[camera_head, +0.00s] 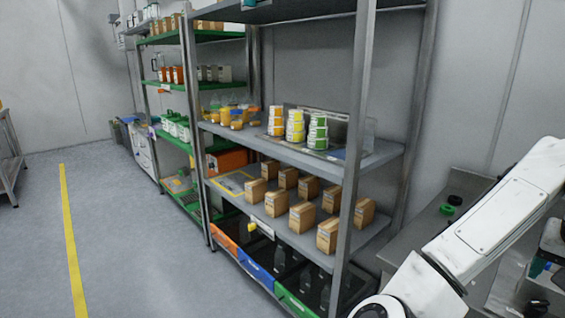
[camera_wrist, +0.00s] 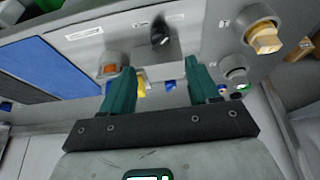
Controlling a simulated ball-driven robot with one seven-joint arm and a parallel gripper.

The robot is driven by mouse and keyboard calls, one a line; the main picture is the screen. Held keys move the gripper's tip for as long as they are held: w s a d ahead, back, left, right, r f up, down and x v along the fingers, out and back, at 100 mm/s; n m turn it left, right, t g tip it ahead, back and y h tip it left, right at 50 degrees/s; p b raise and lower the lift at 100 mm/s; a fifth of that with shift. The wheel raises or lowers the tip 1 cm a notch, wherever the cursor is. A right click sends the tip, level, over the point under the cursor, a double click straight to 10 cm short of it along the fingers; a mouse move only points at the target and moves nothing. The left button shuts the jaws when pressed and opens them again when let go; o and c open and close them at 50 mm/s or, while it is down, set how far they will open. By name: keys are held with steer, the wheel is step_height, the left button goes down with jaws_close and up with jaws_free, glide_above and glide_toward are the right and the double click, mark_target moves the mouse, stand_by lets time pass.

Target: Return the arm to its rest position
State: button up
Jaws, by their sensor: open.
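My gripper (camera_wrist: 153,92) shows in the wrist view with two teal fingers apart and nothing between them. I cannot tell how far the fingers are from the panel. In the head view my white arm (camera_head: 490,225) reaches across the lower right. The gripper itself cannot be made out there.
A metal shelf rack (camera_head: 352,150) holds brown boxes (camera_head: 303,217), stacked tubs (camera_head: 295,126) and coloured bins (camera_head: 259,273). A steel counter (camera_head: 423,240) stands beside my arm. A green-shelved rack (camera_head: 170,88) is further back. The floor (camera_head: 120,220) at left is clear.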

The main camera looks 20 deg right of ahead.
steer(key=w+a+f+n+t+h+p, duration=0.1)
steer(key=w+a+f+n+h+p, duration=0.15)
steer(key=a+f+n+p, duration=0.35)
steer(key=s+a+f+n+y+p, duration=0.1)
steer(key=s+a+f+n+y, duration=0.1)
steer(key=s+a+f, duration=0.2)
steer(key=s+a+f+n+g+y+p, duration=0.1)
steer(key=s+a+f, duration=0.3)
steer(key=a+f, duration=0.4)
steer(key=s+a+f+n+y+p, duration=0.1)
steer(key=s+a+f+n+y, duration=0.3)
steer(key=a, duration=0.6)
step_height(320, 180, down, 2)
steer(key=shift+s+a+f+g, duration=0.1)
steer(key=shift+s+a+g, duration=0.2)
steer(key=shift+s, duration=0.3)
